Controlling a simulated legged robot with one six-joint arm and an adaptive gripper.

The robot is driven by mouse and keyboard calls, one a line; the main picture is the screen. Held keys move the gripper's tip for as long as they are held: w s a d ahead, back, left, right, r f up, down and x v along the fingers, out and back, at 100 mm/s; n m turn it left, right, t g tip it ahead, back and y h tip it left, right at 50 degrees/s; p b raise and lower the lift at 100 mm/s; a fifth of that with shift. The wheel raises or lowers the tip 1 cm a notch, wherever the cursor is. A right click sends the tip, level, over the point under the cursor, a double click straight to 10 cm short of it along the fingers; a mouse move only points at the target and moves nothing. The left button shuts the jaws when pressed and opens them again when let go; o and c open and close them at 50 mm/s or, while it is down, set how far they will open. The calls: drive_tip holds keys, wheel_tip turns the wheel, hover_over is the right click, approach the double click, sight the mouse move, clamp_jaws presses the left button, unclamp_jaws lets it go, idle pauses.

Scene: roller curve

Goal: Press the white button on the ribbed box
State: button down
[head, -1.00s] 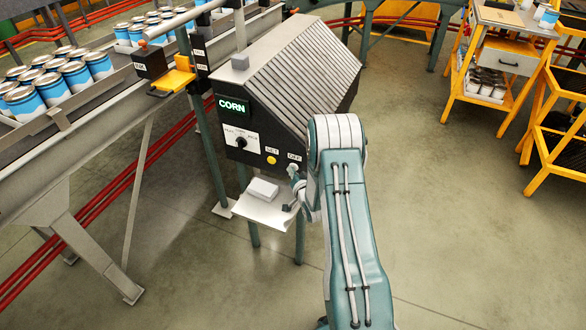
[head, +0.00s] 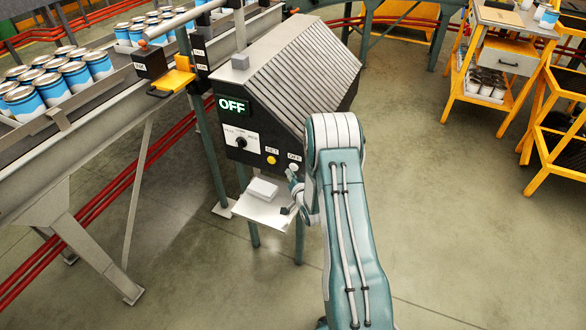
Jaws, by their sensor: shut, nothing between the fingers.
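The ribbed box (head: 293,69) is dark grey with a sloped, ribbed top and stands on legs. Its lit display (head: 233,105) reads OFF. The white button (head: 294,167) is at the lower right of its front face, under a small OFF label. A yellow button (head: 271,160) is to its left, under a label that looks like SET. My gripper (head: 291,178) is shut and empty, just below the white button and seemingly a little apart from it. My arm partly hides the gripper.
A selector knob (head: 240,142) is on the box front. A small shelf with a pale block (head: 263,190) juts out below. A conveyor with blue-white cans (head: 57,84) runs at left. Yellow carts (head: 505,60) stand at right. Floor between is clear.

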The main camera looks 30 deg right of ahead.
drive_tip(key=s+a, duration=0.1)
drive_tip(key=a, duration=0.1)
drive_tip(key=s+a, duration=0.2)
idle(0.7)
drive_tip(key=shift+r, duration=0.1)
idle(0.5)
drive_tip(key=s+a+r+n+g, duration=0.2)
drive_tip(key=s+a+r+g, duration=0.15)
drive_tip(key=r, duration=0.85)
drive_tip(key=s+a+r+n+g, duration=0.2)
drive_tip(key=a+r+n, duration=0.15)
drive_tip(key=r, duration=0.75)
drive_tip(key=s+a+r+n+g, duration=0.1)
drive_tip(key=s+a+r, duration=0.2)
drive_tip(key=s, duration=0.6)
drive_tip(key=s+a+r+n+g+y, duration=0.1)
drive_tip(key=s+a+r+g, duration=0.1)
drive_tip(key=s, duration=0.7)
drive_tip(key=s+a+r+n+g+y, duration=0.1)
drive_tip(key=s+a+r+g, duration=0.1)
drive_tip(key=s, duration=0.7)
wheel_tip(320, 180, up, 2)
drive_tip(key=shift+a, duration=0.85)
